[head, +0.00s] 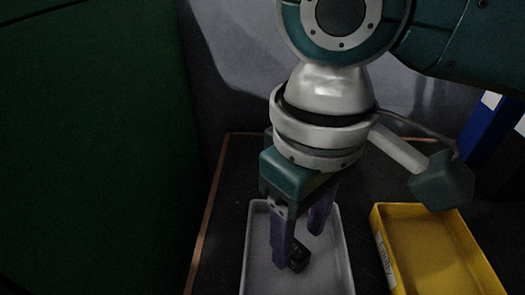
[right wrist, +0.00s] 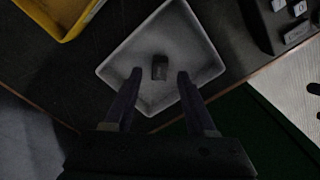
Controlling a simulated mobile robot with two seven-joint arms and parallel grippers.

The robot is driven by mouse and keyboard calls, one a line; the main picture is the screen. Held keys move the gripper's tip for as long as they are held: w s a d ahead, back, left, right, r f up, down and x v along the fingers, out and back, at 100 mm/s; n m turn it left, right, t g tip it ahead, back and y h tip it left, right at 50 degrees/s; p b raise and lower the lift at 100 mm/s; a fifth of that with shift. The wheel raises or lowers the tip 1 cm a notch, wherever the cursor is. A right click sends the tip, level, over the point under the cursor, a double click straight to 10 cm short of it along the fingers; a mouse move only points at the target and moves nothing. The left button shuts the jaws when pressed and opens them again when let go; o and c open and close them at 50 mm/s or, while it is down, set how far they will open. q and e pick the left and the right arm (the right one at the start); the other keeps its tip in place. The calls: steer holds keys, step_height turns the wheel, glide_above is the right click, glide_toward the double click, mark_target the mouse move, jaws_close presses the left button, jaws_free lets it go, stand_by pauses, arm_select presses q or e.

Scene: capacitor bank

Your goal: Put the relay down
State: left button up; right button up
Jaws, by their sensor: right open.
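The relay (head: 298,256) is a small dark block in the light grey tray (head: 338,275), partly hidden behind a finger in the head view. In the right wrist view the relay (right wrist: 159,67) lies on the floor of the tray (right wrist: 196,47). My right gripper (head: 300,243) points down over the tray with its purple-grey fingers apart. In the right wrist view the right gripper (right wrist: 159,75) is open, and the relay shows between and beyond the fingertips with gaps on both sides. My left gripper is not in view.
A yellow bin (head: 445,255) with a label stands right of the tray; its corner also shows in the right wrist view (right wrist: 70,32). A dark device with pale buttons (right wrist: 283,22) is at the upper right there. The dark table has a copper-coloured edge (head: 208,215).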

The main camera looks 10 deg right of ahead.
mark_target(296, 252)
step_height(296, 252, up, 9)
steer(key=p, duration=0.2)
steer(key=shift+r+p, duration=0.15)
steer(key=shift+p, duration=0.2)
